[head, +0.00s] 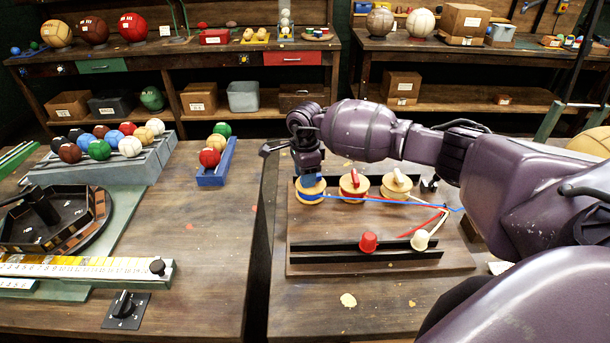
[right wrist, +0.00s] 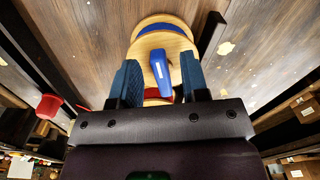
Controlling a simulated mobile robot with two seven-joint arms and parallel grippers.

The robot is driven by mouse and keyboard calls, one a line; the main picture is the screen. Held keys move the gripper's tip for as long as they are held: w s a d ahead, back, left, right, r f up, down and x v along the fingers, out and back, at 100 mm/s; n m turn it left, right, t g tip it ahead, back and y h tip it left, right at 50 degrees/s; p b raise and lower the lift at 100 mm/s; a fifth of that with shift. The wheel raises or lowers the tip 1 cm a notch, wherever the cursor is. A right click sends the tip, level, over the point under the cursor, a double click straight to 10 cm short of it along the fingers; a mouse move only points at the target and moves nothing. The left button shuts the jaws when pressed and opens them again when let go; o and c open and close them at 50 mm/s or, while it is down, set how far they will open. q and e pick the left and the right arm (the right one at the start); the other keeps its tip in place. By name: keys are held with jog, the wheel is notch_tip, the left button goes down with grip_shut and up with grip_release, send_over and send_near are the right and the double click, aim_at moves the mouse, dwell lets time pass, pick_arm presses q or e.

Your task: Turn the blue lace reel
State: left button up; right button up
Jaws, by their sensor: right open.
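The blue lace reel (head: 310,197) is a round wooden spool with a blue band, at the left end of a row of three on the right-hand board. In the right wrist view, its wooden top (right wrist: 153,45) carries a blue handle (right wrist: 174,76). My right gripper (head: 310,178) points down over this reel. In the right wrist view its blue fingers (right wrist: 158,80) are open, one on each side of the handle, with gaps visible. The fingers hide part of the reel's top in the head view. My left gripper is in neither view.
Beside it stand the red-handled reel (head: 353,187) and the white-handled reel (head: 396,186). Blue, red and white laces run rightward over the board (head: 330,263). A red peg (head: 368,242) and a white peg (head: 420,239) stand on the front rail. The board's front is clear.

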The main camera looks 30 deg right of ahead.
jog(key=shift+f, duration=0.2)
jog(key=c, duration=0.6)
grip_shut()
